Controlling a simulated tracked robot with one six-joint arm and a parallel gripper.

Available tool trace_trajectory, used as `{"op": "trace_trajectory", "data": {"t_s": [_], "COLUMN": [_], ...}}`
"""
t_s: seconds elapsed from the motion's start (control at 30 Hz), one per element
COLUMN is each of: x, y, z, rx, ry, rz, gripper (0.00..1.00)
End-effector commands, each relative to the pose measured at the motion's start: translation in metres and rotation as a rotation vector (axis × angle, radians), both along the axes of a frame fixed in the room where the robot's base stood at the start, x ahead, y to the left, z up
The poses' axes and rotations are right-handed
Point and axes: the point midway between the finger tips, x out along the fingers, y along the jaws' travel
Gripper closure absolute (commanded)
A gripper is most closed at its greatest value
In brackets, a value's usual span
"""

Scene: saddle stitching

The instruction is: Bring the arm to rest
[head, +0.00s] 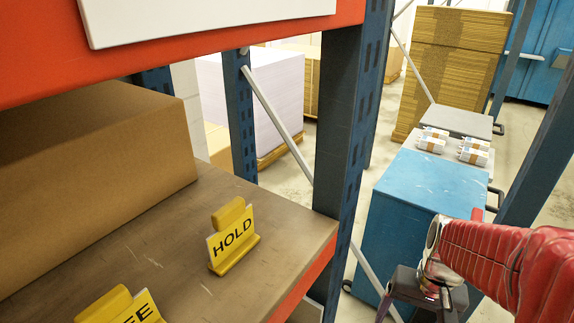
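My red, ribbed arm (500,262) reaches in from the right edge at the lower right. Its end, with a silver ring and a dark block that appears to be my gripper (418,288), is low in the picture. It overlaps the front of a blue cabinet (408,205) in the view. The fingertips cannot be made out, so I cannot tell whether the gripper is open or shut, or whether it holds anything.
A rack shelf (150,235) fills the left, with a brown box (90,165), a yellow HOLD sign (232,238) and another partly cut-off yellow sign (122,308). A blue rack post (345,130) stands between shelf and arm. Banded white bundles (474,151) lie beyond the cabinet.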

Motion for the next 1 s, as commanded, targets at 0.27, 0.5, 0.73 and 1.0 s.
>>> {"op": "trace_trajectory", "data": {"t_s": [0.27,0.5,0.73,1.0], "x": [-0.003,-0.009,-0.015,-0.019], "y": [0.024,0.047,0.072,0.098], "z": [0.039,0.072,0.105,0.139], "rx": [-0.076,-0.123,-0.147,-0.154], "ry": [-0.131,-0.247,-0.377,-0.501], "rz": [0.119,0.209,0.29,0.372], "gripper": [0.19,0.19,0.19,0.19]}}
